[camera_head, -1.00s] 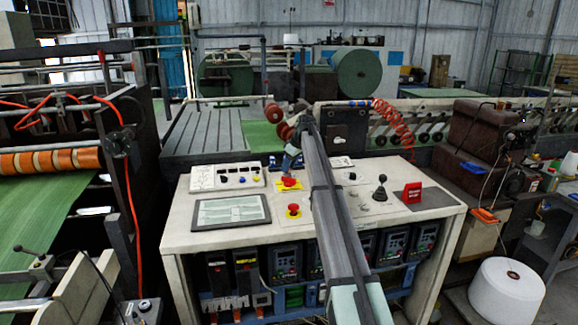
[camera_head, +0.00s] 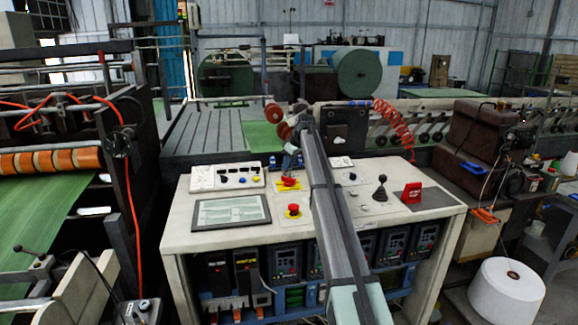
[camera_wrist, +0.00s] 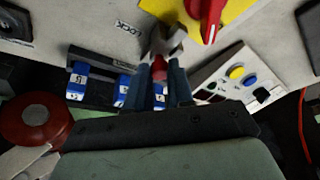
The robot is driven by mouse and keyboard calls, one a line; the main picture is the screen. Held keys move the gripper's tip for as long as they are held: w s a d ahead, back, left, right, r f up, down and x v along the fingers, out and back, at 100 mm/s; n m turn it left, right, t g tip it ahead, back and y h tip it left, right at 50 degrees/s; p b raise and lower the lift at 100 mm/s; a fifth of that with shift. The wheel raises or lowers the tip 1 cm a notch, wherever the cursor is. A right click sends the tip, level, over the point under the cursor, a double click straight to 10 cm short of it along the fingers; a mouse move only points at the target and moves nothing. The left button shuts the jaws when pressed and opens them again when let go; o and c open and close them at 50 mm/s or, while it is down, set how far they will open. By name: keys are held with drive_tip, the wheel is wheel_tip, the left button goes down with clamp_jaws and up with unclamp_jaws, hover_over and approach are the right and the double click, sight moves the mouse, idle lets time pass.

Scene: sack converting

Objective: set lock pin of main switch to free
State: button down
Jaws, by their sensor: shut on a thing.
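The main switch shows as a red handle on a yellow plate in the head view (camera_head: 289,182) and at the top of the wrist view (camera_wrist: 205,14). In the wrist view my gripper (camera_wrist: 160,73) is closed around a small red-ended piece, seemingly the lock pin (camera_wrist: 158,67), beside the switch plate. A grey metal part shows just beyond the fingertips. The printed word LOCK is to its left. The fingers hide much of the pin, so its exact setting cannot be told. In the head view my arm partly hides my gripper (camera_head: 292,158).
The console top (camera_head: 240,240) carries a screen (camera_head: 231,211), a red stop button (camera_head: 293,210), a white button box (camera_head: 227,176), a black joystick (camera_head: 380,188) and a red sign (camera_head: 412,193). Blue-and-white blocks (camera_wrist: 78,80) lie close to the fingers in the wrist view.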

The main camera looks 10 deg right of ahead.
drive_tip(key=shift+w, duration=0.9)
drive_tip(key=c, duration=1)
unclamp_jaws()
drive_tip(key=v, duration=1.3)
drive_tip(key=shift+s+d+r, duration=0.1)
drive_tip(key=shift+r, duration=0.3)
drive_tip(key=shift+s+d, duration=0.1)
